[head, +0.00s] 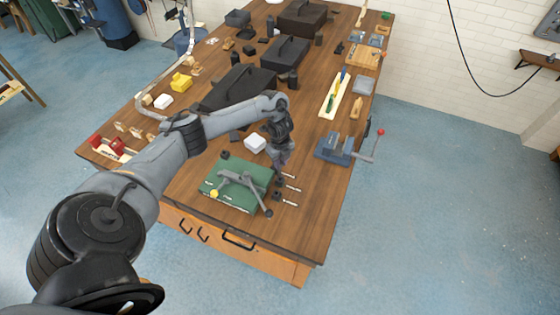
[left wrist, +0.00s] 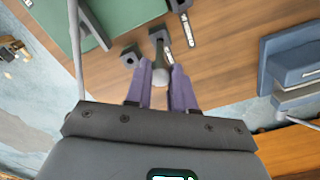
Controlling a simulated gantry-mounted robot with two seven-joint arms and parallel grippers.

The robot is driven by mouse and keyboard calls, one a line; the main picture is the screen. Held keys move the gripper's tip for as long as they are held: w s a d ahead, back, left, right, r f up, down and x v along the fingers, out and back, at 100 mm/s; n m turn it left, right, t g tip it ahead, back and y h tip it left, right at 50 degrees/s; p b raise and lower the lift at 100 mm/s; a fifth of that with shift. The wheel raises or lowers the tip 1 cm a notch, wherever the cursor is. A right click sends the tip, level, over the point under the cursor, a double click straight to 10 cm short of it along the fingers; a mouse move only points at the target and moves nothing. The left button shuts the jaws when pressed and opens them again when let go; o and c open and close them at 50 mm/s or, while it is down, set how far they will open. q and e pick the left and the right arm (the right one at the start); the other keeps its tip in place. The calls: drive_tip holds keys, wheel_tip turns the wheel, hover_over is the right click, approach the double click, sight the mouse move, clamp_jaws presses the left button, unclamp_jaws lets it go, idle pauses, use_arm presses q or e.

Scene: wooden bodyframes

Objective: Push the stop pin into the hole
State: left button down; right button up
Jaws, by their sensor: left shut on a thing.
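My left gripper (head: 281,165) is beside the right edge of the green block (head: 215,193), low over the table. In the left wrist view, the purple fingers of the left gripper (left wrist: 160,82) are closed around the near end of a dark grey pin (left wrist: 160,46). Small black blocks (left wrist: 130,56) stand beside the green block (left wrist: 112,18); one is close to the left of the pin. The hole and the pin's far tip cannot be made out clearly. Several thin silver rods (head: 290,204) lie or stick out to the right of the green block. My right gripper is not in view.
A grey lever with dark ends (head: 240,180) lies across the green block. A blue vise (head: 333,150) with a red-tipped handle stands to the right, also in the left wrist view (left wrist: 290,62). The front right table is clear.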

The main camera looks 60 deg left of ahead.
sight(280, 170)
use_arm(q)
drive_tip(key=shift+f, duration=0.15)
idle(0.3)
drive_tip(key=shift+f+b, duration=0.95)
drive_tip(key=shift+f, duration=0.15)
drive_tip(key=shift+f+b, duration=0.6)
drive_tip(key=shift+f, duration=0.25)
drive_tip(key=c, duration=0.9)
unclamp_jaws()
drive_tip(key=shift+r, duration=0.2)
